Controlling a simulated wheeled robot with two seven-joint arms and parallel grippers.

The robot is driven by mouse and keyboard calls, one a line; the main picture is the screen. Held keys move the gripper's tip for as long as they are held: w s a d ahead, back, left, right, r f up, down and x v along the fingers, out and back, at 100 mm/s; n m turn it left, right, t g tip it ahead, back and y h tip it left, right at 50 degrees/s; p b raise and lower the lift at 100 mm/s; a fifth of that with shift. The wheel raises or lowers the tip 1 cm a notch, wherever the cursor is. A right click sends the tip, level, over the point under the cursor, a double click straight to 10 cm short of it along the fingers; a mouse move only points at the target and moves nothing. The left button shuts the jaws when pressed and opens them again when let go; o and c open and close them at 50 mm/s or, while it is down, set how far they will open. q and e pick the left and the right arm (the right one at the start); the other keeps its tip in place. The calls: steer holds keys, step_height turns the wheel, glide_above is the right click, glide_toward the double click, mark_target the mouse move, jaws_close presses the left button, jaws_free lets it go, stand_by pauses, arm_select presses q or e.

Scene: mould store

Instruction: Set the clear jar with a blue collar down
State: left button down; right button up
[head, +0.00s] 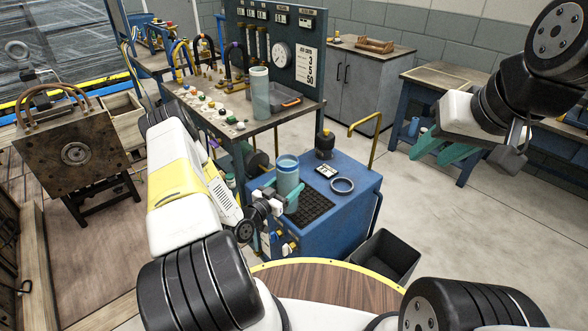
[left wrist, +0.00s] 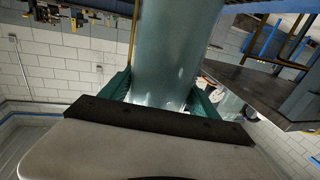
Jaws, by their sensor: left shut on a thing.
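The clear jar with a blue collar (head: 288,178) is upright over the blue cart (head: 335,222), at the left end of its black ribbed mat (head: 310,208). My left gripper (head: 277,191) is shut on its side. In the left wrist view the jar (left wrist: 168,50) stands between the two teal fingers, its ends cut off or hidden. I cannot tell whether its base touches the cart top. My right gripper (head: 448,148) is raised at the right, its teal fingers apart and empty, far from the jar.
The cart top also holds a blue ring (head: 342,185), a small white-faced device (head: 326,171) and a dark yellow-topped pot (head: 325,145). Another clear jar (head: 260,95) stands on the bench (head: 285,113) behind. A black bin (head: 385,258) sits on the floor right of the cart.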

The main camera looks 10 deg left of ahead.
arm_select(q)
steer(key=w+a+f, duration=0.2)
steer(key=w+a, duration=0.1)
steer(key=w, duration=0.4)
steer(key=w+a+f, duration=0.2)
steer(key=w+a, duration=0.1)
steer(key=w, duration=0.4)
steer(key=shift+a+f, duration=0.25)
steer(key=shift+f, duration=0.05)
steer(key=shift+f, duration=0.15)
steer(key=shift+c, duration=0.9)
jaws_free()
steer(key=shift+f, duration=0.1)
steer(key=v, duration=1.2)
